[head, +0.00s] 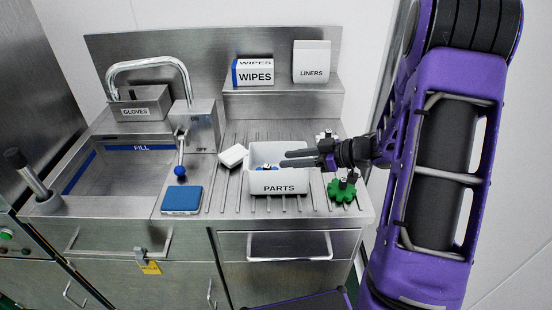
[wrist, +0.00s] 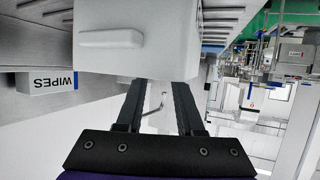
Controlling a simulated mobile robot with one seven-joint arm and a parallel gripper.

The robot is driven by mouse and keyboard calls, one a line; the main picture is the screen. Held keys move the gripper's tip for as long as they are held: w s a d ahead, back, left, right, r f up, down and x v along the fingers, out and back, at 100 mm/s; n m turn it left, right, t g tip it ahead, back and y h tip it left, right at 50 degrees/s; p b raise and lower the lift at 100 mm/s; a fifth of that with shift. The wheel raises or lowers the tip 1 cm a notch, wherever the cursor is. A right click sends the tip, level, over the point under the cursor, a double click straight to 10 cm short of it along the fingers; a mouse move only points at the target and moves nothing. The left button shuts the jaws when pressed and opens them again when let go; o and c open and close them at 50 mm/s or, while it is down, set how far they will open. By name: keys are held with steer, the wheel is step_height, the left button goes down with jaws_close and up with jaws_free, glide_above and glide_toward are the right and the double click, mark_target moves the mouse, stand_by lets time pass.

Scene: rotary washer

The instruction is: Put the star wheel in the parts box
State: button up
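A green toothed star wheel (head: 342,190) with a small grey hub lies on the ribbed counter, just right of the white parts box (head: 279,188). My gripper (head: 284,158) points left, with its fingers over the box's right side. In the wrist view the fingers (wrist: 158,85) are apart, with no object visible between them. A white box-like body (wrist: 150,45), which looks like the parts box, fills the top there and seems to meet the fingertips.
A white toothed piece (head: 326,136) stands behind my gripper. A white block (head: 233,156) lies left of the box. Also here are a blue sponge-like pad (head: 181,200), a sink (head: 125,180), a blue-knobbed lever (head: 180,171), and WIPES (head: 255,76) and LINERS (head: 312,62) boxes on the shelf.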

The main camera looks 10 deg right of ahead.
steer(key=v, duration=0.6)
steer(key=shift+w+r, duration=0.1)
steer(key=shift+w, duration=0.1)
